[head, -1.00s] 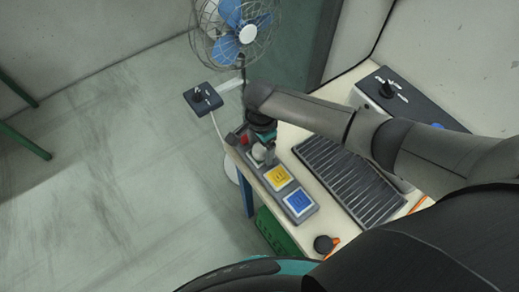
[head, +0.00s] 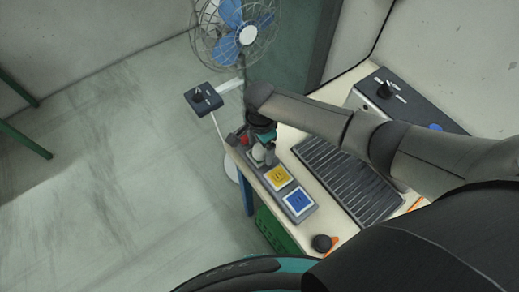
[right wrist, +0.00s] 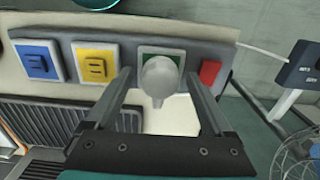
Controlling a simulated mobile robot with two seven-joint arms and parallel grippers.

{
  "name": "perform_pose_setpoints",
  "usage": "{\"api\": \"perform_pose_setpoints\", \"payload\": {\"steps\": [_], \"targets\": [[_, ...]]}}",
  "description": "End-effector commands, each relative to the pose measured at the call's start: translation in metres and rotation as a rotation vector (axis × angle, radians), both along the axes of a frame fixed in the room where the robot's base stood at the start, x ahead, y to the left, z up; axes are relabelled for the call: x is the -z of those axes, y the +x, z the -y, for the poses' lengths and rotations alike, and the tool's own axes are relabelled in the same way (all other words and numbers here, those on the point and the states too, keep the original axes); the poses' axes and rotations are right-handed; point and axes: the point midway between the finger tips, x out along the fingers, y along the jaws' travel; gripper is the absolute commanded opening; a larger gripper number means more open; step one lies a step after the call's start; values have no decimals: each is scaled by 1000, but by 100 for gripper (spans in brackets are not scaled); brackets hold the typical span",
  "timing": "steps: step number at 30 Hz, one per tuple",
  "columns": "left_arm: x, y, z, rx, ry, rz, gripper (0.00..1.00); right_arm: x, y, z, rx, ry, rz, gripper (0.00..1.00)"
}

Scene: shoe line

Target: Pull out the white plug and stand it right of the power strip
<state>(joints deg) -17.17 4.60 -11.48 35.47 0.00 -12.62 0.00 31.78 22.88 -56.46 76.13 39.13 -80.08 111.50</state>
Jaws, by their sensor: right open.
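The power strip (head: 316,209) lies along the left edge of the bench, with a blue socket (head: 298,201), a yellow socket (head: 278,177), a green socket (right wrist: 147,56) and a red switch (right wrist: 209,72). The white plug (right wrist: 159,72) stands over the green socket and appears seated in it; its base is partly hidden. It also shows small in the head view (head: 259,153). My right gripper (right wrist: 159,80) is open, with one finger on each side of the plug and gaps visible between. My left gripper is not in view.
A dark ribbed grille (head: 348,181) lies beside the strip. A control box (head: 410,103) with a knob stands at the back right. A black knob (head: 322,243) is at the near end. A fan (head: 236,35) and a switch box (head: 203,99) are beyond the bench.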

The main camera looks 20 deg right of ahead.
Motion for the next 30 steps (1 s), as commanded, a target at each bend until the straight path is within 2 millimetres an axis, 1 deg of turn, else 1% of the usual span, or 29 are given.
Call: {"api": "perform_pose_setpoints", "payload": {"steps": [8, 16, 17, 30], "targets": [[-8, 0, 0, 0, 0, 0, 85, -1, 0, 0, 0, 0, -1, 86], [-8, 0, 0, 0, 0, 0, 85, 0, 0, 0, 0, 0, 0, 86], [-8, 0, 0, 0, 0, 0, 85, 0, 0, 0, 0, 0, 0, 85], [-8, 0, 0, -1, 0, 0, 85, 0, 0, 0, 0, 0, 0, 36]]}}
